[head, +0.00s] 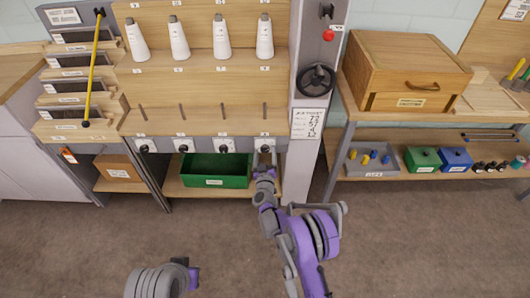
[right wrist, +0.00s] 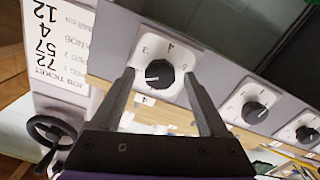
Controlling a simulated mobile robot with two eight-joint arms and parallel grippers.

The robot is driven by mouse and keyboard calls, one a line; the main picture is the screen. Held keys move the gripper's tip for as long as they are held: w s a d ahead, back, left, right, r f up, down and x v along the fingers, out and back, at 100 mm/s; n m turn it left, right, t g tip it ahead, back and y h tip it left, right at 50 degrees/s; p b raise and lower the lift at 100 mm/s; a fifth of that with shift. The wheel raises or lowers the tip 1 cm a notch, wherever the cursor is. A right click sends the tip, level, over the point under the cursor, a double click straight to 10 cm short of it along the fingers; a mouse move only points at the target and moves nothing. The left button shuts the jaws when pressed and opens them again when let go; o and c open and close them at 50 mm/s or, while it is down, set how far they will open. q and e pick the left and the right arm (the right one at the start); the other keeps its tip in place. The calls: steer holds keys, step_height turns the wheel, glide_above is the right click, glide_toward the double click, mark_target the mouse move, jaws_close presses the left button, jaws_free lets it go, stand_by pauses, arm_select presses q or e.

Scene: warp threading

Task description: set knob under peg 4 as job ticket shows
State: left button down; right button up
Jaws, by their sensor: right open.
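The black knob under peg 4 (right wrist: 159,73) sits on a white dial plate with small numerals. Its white mark points left in the right wrist view. My right gripper (right wrist: 161,80) is open, its fingers on either side of this knob; I cannot tell whether they touch it. In the head view my right gripper (head: 265,158) covers part of the knob. Peg 4 (head: 264,112) stands above it. The job ticket (head: 306,123) hangs on the post to the right; it also shows upside down in the right wrist view (right wrist: 62,45), with 72, 57, 4 and 12; 4 appears beside KNOB.
Other knobs (head: 183,147) line the same panel to the left. A green bin (head: 215,170) sits on the shelf below. A black handwheel (head: 316,80) juts from the post above the ticket. The floor in front is clear.

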steer(key=shift+w, duration=0.45)
steer(key=shift+c, duration=0.3)
jaws_close()
